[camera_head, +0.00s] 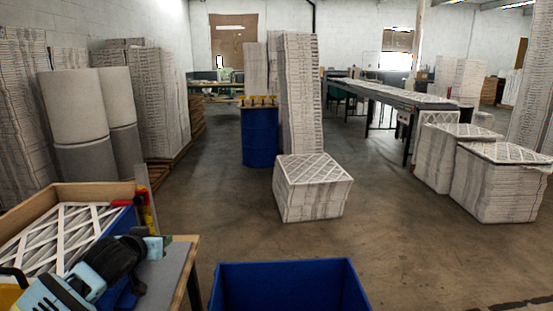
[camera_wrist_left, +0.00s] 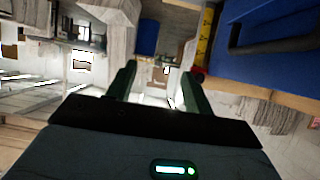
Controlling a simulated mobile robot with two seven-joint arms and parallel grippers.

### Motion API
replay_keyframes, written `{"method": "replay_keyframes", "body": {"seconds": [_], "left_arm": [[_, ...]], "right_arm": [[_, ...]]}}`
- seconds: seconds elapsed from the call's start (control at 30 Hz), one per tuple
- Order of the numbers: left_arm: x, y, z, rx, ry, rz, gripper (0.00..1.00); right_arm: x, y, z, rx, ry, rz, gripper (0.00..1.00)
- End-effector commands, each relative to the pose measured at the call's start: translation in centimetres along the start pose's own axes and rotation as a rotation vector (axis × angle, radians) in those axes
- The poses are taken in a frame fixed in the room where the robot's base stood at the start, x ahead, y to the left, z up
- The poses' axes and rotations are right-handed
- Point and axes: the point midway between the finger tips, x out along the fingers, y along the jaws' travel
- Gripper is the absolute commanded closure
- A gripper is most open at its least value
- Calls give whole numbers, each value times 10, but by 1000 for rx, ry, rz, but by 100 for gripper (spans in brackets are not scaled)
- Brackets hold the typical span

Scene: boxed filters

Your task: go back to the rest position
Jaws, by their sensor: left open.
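My left arm comes in from the lower left of the head view, with its left gripper (camera_head: 150,246) beside a worktable at the lower left. In the left wrist view, which is tilted well over, the two dark fingers of the left gripper (camera_wrist_left: 158,76) stand apart with nothing between them. My right gripper is not in view.
A blue bin (camera_head: 290,288) stands at the bottom centre. A yellow tool with red parts (camera_head: 146,207) is beside the box. A stack of filters (camera_head: 312,188) and a blue drum (camera_head: 260,137) stand ahead.

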Motion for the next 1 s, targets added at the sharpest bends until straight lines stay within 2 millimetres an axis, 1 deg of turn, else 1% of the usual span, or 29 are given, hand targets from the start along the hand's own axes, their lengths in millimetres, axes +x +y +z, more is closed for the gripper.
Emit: {"method": "replay_keyframes", "body": {"seconds": [0.03, 0.07, 0.1, 0.17, 0.27, 0.3, 0.37, 0.4, 0.47, 0.5, 0.57, 0.6, 0.67, 0.7, 0.77, 0.8, 0.87, 0.9, 0.97, 1.0], "left_arm": [[-1, 7, 19, 8, -27, 9, 48], [-2, 12, 28, 14, -39, 15, 48], [-4, 18, 42, 23, -59, 22, 48], [-8, 28, 63, 35, -90, 34, 48], [-18, 45, 103, 56, -149, 58, 48], [-24, 52, 122, 65, -177, 67, 48], [-35, 63, 150, 78, -222, 83, 48], [-44, 70, 170, 85, -251, 95, 48], [-58, 78, 198, 96, -297, 108, 48], [-69, 83, 216, 103, -327, 116, 48], [-86, 89, 242, 110, -374, 128, 48], [-97, 92, 258, 116, -404, 134, 48], [-116, 97, 282, 122, -450, 143, 48], [-129, 99, 296, 125, -480, 149, 48], [-150, 101, 317, 129, -526, 154, 48], [-164, 102, 331, 131, -558, 158, 48], [-186, 101, 350, 134, -606, 160, 48], [-201, 101, 362, 135, -640, 160, 48], [-224, 99, 379, 137, -689, 161, 48], [-239, 97, 389, 138, -721, 160, 48]], "right_arm": [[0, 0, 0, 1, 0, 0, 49], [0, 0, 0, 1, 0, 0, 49], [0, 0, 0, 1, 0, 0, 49], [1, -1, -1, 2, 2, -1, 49], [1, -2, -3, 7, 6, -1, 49], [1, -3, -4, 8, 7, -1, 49], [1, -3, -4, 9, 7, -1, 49], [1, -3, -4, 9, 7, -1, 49], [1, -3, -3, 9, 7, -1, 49], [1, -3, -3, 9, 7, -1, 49], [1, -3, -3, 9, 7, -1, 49], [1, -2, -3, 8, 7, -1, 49], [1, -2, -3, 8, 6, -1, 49], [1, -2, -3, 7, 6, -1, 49], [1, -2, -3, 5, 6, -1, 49], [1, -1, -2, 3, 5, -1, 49], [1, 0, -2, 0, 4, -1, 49], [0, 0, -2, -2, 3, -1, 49], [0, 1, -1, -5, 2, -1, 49], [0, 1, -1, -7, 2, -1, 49]]}}
